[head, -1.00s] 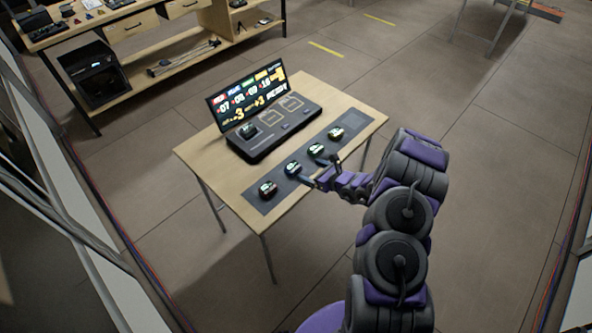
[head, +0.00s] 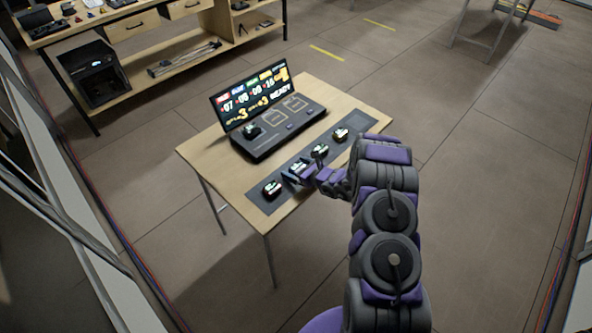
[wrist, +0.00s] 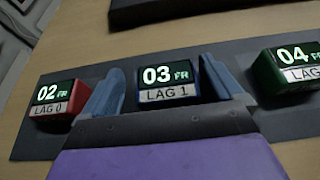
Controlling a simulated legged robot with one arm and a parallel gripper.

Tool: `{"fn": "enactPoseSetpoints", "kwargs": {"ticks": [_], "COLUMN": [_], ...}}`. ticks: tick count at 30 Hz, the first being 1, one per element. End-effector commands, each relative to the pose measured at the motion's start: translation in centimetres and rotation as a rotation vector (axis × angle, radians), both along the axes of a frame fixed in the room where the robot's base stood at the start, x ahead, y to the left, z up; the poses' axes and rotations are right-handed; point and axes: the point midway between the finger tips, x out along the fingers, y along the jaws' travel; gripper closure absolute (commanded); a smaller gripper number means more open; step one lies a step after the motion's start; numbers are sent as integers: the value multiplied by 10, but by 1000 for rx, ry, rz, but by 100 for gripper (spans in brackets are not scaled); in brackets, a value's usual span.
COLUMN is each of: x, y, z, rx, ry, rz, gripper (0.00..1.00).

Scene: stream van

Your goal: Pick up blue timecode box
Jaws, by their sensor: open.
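The blue timecode box (wrist: 168,86) shows "03 FR" and "LAG 1" in the wrist view; its blue body shows only as a thin edge. In the head view it (head: 299,167) is in the row on the dark mat, partly covered by my gripper. My gripper (wrist: 162,76) is open, with one blue-grey finger on each side of the box. Whether a finger touches it I cannot tell. The gripper's purple body hides the area in front of the box.
A red box (wrist: 58,112) reading "02 FR" is close left, and a green box (wrist: 290,72) reading "04 FR" is to the right. A further box (head: 340,134) is at the mat's far end. A console with a lit screen (head: 250,98) stands behind on the wooden table (head: 205,158).

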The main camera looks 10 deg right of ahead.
Motion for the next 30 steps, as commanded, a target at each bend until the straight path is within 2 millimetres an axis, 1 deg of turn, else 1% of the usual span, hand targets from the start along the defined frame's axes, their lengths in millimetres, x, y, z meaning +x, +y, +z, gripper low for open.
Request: {"fn": "enactPoseSetpoints", "kwargs": {"ticks": [2, 9, 20, 21, 30], "x": [0, 0, 0, 0, 0], "y": [-3, -6, -1, -1, -4], "z": [0, 0, 0, 0, 2], "rx": [2, 5, 0, 0, 3], "ry": [0, 0, 0, 0, -1], "rz": [-2, -2, -1, -1, -1], "gripper": [6, 29, 64, 65, 65]}}
